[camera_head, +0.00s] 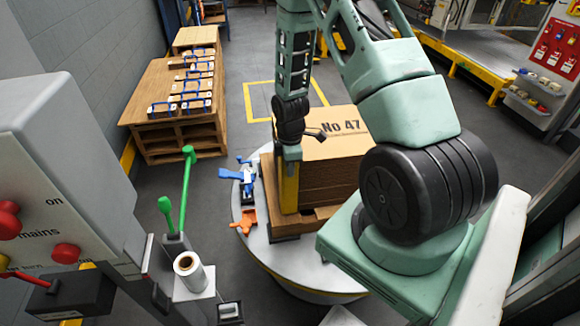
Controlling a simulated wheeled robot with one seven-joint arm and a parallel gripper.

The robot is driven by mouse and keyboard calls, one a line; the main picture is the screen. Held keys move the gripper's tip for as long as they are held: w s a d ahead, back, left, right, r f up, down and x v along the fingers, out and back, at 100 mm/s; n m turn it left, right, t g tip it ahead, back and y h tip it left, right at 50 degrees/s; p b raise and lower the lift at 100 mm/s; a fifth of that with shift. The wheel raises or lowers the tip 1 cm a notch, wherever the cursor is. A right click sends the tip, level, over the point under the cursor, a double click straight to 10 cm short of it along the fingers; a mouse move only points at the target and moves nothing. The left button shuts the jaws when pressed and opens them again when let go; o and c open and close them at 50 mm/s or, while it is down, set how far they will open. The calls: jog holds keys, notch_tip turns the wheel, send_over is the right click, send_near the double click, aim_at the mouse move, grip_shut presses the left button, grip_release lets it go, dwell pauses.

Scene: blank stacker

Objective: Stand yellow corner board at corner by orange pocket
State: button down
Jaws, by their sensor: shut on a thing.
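The yellow corner board (289,187) stands upright against the near left corner of the brown stack marked "No 47" (333,165). My gripper (290,150) comes down from above and is shut on the board near its top. The orange pocket (243,222) lies on the pale round turntable (262,247), left of the board's foot. The board's foot is at the dark block at the pallet's corner; whether it touches is too small to tell. My arm hides the right part of the stack.
A blue clamp-like piece (240,175) sits on the turntable behind the orange pocket. Green levers (187,180), a white roll (190,268) and a grey control box (70,170) are at the near left. A wooden bench (150,95) with several small boxes stands at the back left.

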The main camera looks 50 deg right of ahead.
jog(key=shift+s+d+f, duration=0.1)
jog(key=shift+s+d, duration=0.05)
jog(key=shift+s, duration=0.05)
jog(key=c, duration=1.5)
grip_release()
jog(key=shift+w, duration=0.1)
jog(key=shift+w, duration=0.15)
notch_tip(320, 180, up, 18)
jog(key=shift+f, duration=0.25)
